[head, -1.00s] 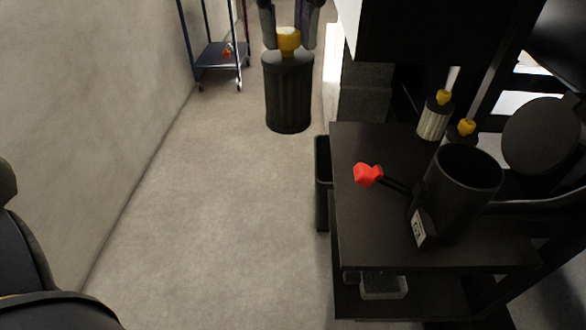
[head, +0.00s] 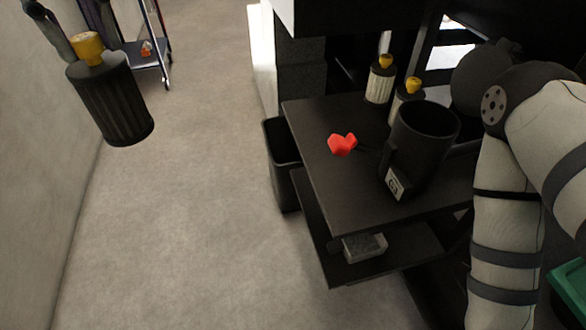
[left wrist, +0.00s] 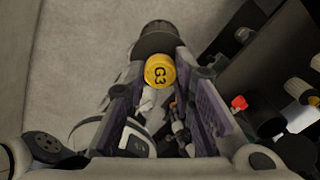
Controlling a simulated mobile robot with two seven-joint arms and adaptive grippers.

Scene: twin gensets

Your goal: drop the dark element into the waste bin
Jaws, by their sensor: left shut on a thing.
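The dark element (head: 112,103) is a ribbed black cylinder with a yellow cap (head: 88,48). My left gripper (head: 85,38) is shut on the cap, and the element hangs below it, slightly tilted, at the upper left of the head view. In the left wrist view, the cap marked G3 (left wrist: 160,70) sits between the purple finger pads, with the dark body (left wrist: 156,38) beyond it. The waste bin (head: 283,175) is a black open bin on the floor beside the bench, right of the element and apart from it. My right gripper is not in view.
The dark bench (head: 315,150) carries an open black cup-shaped housing (head: 393,185) with a label, a red knob (head: 342,144) and two pale elements (head: 379,85) with yellow caps. A blue cart (head: 152,66) stands behind. The floor between wall and bin is clear.

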